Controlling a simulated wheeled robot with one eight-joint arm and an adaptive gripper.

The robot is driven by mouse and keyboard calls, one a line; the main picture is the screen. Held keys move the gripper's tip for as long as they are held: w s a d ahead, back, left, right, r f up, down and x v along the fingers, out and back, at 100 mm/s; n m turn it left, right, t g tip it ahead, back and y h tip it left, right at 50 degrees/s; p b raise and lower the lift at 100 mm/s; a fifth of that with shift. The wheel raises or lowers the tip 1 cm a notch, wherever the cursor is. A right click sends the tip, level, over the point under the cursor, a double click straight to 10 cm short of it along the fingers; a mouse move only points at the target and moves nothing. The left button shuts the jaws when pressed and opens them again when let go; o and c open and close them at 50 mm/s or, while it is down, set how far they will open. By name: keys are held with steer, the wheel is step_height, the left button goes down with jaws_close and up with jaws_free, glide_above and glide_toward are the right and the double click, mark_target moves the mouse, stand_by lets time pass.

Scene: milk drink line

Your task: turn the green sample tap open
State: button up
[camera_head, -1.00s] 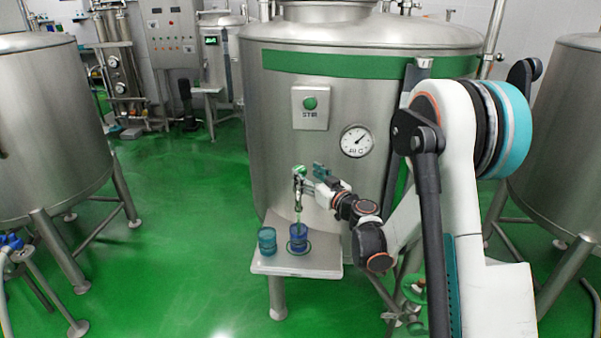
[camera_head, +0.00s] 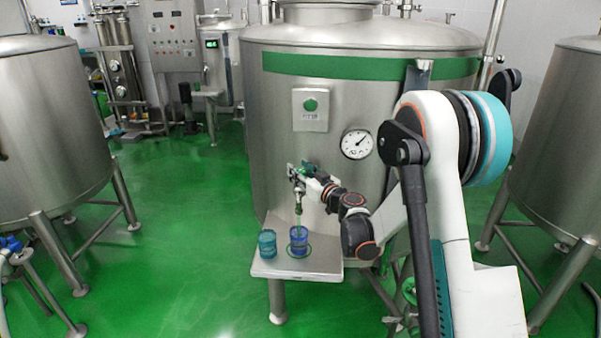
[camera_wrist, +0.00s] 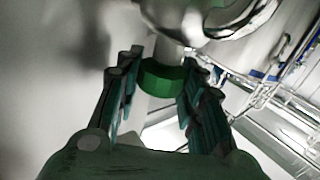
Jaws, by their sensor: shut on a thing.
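The sample tap (camera_head: 299,192) sticks out of the front of the big steel tank, with its spout pointing down. Its green handle (camera_wrist: 160,78) lies between the two fingers of my gripper (camera_wrist: 155,92) in the wrist view. My gripper (camera_head: 303,171) is at the top of the tap in the head view, shut on the handle, and hides most of it there. A thin pale line runs from the spout down to a blue cup (camera_head: 299,241); I cannot tell whether it is liquid.
The blue cup stands inside a green ring on a small steel shelf (camera_head: 325,264). A teal cup (camera_head: 267,244) stands to its left. A round gauge (camera_head: 356,144) and a green button box (camera_head: 310,108) are on the tank. Open green floor lies to the left.

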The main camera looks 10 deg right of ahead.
steer(key=shift+d+n+g+y, duration=0.1)
steer(key=shift+n+g+y, duration=0.25)
steer(key=shift+y, duration=0.25)
steer(key=n+g+y, duration=0.1)
steer(key=n+y, duration=0.1)
steer(key=shift+w+y, duration=0.1)
steer(key=shift+y, duration=0.2)
steer(key=shift+n+g+y+b, duration=0.35)
steer(key=shift+n+g+y, duration=1.9)
steer(key=shift+g+y, duration=0.35)
steer(key=shift+g, duration=0.25)
steer(key=o, duration=1.1)
steer(key=v, duration=1.2)
